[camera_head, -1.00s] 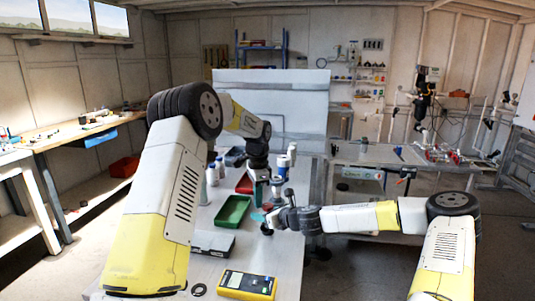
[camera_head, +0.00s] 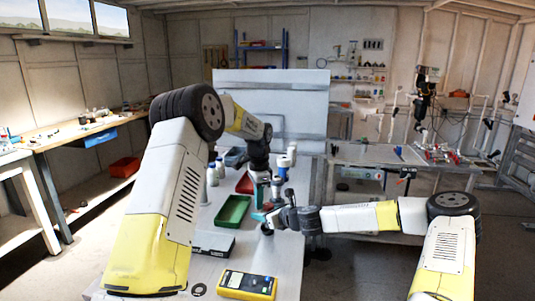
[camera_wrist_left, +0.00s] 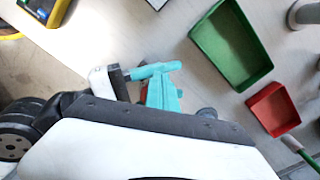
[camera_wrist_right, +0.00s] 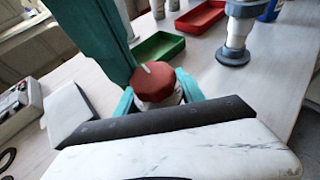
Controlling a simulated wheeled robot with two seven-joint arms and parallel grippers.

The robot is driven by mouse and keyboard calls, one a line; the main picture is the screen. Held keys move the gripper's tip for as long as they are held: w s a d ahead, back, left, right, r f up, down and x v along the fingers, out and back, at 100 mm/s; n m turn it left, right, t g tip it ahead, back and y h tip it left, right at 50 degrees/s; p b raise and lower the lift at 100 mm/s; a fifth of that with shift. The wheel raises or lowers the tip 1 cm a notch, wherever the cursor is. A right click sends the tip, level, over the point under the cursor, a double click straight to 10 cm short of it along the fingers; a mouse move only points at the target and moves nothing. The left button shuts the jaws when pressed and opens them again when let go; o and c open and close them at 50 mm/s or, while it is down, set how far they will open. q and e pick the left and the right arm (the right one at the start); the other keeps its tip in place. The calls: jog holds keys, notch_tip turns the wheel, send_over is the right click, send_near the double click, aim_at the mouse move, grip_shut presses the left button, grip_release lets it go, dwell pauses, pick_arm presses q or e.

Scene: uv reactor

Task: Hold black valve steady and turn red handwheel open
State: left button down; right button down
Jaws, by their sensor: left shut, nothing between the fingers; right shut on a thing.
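The red round handwheel (camera_wrist_right: 155,82) with a pale mark on its top sits between the teal fingers of my right gripper (camera_wrist_right: 157,96), which is shut on it. A white part shows just below the wheel. My left gripper (camera_wrist_left: 164,92) is shut and empty, its teal fingers close beside the handwheel, of which a sliver of red (camera_wrist_left: 143,92) shows in the left wrist view. In the head view my left gripper (camera_head: 258,200) points down, just above my right gripper (camera_head: 262,214). I cannot make out the black valve; arms and fingers cover that spot.
A green tray (camera_head: 232,212) and a red tray (camera_head: 244,184) lie behind on the pale bench (camera_head: 285,262). A white and grey upright device (camera_wrist_right: 234,35) stands beyond the handwheel. A yellow meter (camera_head: 246,284) and a black-sided box (camera_head: 213,243) lie nearer. Bottles stand further back.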

pick_arm(q)
jog(key=shift+s+d, duration=0.4)
pick_arm(e)
jog(key=shift+s+a, duration=0.1)
jog(key=shift+a, duration=0.05)
pick_arm(q)
notch_tip(320, 180, up, 6)
jog(key=a, duration=0.1)
jog(key=shift+s, duration=0.15)
dwell(0.7)
pick_arm(e)
jog(key=c, duration=0.6)
grip_release()
jog(key=shift+c, duration=0.2)
jog(key=shift+d, duration=0.2)
